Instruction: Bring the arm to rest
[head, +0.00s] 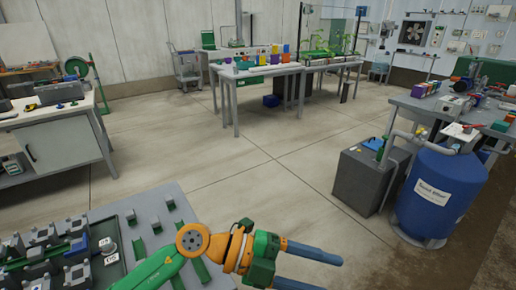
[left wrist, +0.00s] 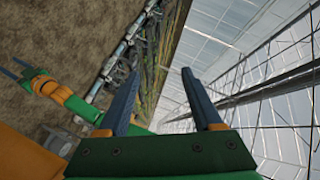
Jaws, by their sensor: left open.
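My left arm, green and orange, comes in at the lower left of the head view. Its gripper (head: 332,275) points right over the floor, with its two blue-grey fingers apart and nothing between them. In the left wrist view the same two fingers (left wrist: 160,100) stand wide apart and empty, with the greenhouse roof and wall behind them. My other arm, orange and green, shows at the left of that view. Its small gripper (left wrist: 16,68) has two prongs that look apart, with nothing seen between them. It is not in the head view.
A grey table (head: 172,192) with green and grey parts lies under my left arm. A blue barrel (head: 440,205) and a grey box (head: 362,180) stand to the right. A workbench (head: 75,115) stands at the left. The middle floor (head: 230,160) is clear.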

